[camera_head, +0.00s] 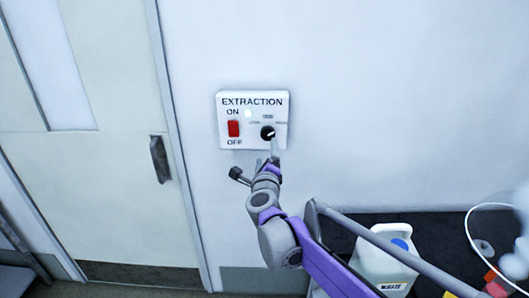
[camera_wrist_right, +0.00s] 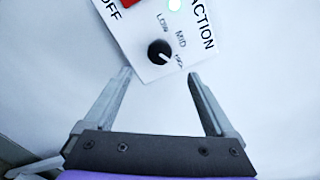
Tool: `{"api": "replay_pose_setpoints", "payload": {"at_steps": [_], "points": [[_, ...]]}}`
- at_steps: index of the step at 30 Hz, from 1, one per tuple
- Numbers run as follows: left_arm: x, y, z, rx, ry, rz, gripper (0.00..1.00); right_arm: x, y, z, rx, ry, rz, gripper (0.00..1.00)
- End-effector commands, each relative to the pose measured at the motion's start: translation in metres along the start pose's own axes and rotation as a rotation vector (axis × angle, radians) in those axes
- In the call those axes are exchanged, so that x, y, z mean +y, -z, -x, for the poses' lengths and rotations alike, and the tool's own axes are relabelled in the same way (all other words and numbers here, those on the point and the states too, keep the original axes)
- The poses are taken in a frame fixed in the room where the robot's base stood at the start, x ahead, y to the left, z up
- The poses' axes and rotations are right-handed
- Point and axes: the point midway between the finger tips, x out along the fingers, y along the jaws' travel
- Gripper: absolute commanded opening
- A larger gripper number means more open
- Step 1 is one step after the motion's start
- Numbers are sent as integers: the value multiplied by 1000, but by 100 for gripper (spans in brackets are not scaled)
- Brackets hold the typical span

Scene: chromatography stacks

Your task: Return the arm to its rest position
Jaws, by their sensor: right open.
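My right gripper (camera_head: 272,150) is at the lower right of the white EXTRACTION panel (camera_head: 247,103) on the wall. In the right wrist view my right gripper (camera_wrist_right: 160,78) is open, with its two fingers spread and nothing between them. The black knob (camera_head: 267,132) sits just beyond the fingertips; in the wrist view the knob (camera_wrist_right: 159,52) has a white pointer turned toward the lower-right label. The red switch (camera_head: 233,128) is on the panel's left side, and a small light (camera_head: 248,113) glows above. My left gripper is not in view.
A door with a dark handle (camera_head: 159,159) is at the left. A white waste jug (camera_head: 385,262) stands on a dark surface (camera_head: 440,235) at the lower right, near my right arm. A white object and tube are at the far right. The wall around the panel is clear.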

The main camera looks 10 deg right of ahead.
Motion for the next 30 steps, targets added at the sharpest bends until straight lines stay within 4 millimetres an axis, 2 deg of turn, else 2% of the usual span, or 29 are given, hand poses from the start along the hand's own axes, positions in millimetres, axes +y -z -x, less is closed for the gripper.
{"api": "replay_pose_setpoints", "payload": {"at_steps": [4,7,11,14,18,20,24,27,30], "points": [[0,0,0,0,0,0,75,-2,-4,13,-51,-28,96,90],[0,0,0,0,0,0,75,0,-8,38,-141,-83,279,90],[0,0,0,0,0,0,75,20,-3,90,-292,-195,617,90],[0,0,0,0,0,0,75,43,15,135,-401,-296,885,90],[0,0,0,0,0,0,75,80,58,201,-537,-459,1235,90],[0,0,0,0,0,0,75,95,80,227,-587,-530,1364,90],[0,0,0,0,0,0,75,122,136,286,-689,-706,1627,90],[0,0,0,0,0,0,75,135,174,322,-748,-826,1771,90],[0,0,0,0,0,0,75,142,203,349,-793,-926,1872,90]]}}
